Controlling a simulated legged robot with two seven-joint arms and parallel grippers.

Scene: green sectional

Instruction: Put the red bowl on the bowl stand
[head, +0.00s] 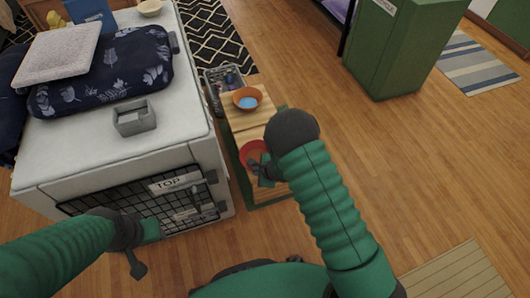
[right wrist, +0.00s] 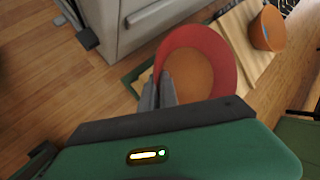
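The red bowl (head: 247,148) is at the near end of a low wooden slatted stand with a green base (head: 255,118). In the right wrist view the red bowl (right wrist: 226,62) shows its orange-brown inside. My right gripper (head: 262,166) is at the bowl's near side. Its fingers (right wrist: 158,88) are close together with the bowl's rim between them. Whether the bowl touches the wood below cannot be told. An orange bowl (head: 247,98) with blue inside sits at the stand's far end. My left gripper (head: 138,264) is low at left, away from the bowls; its fingers are unclear.
A white-topped cabinet (head: 75,152) with a wire door marked TOP stands left of the stand. It bears a small grey box (head: 134,118) and cushions. A wire basket (head: 214,80) is behind the stand. A green cabinet (head: 400,50) stands far right.

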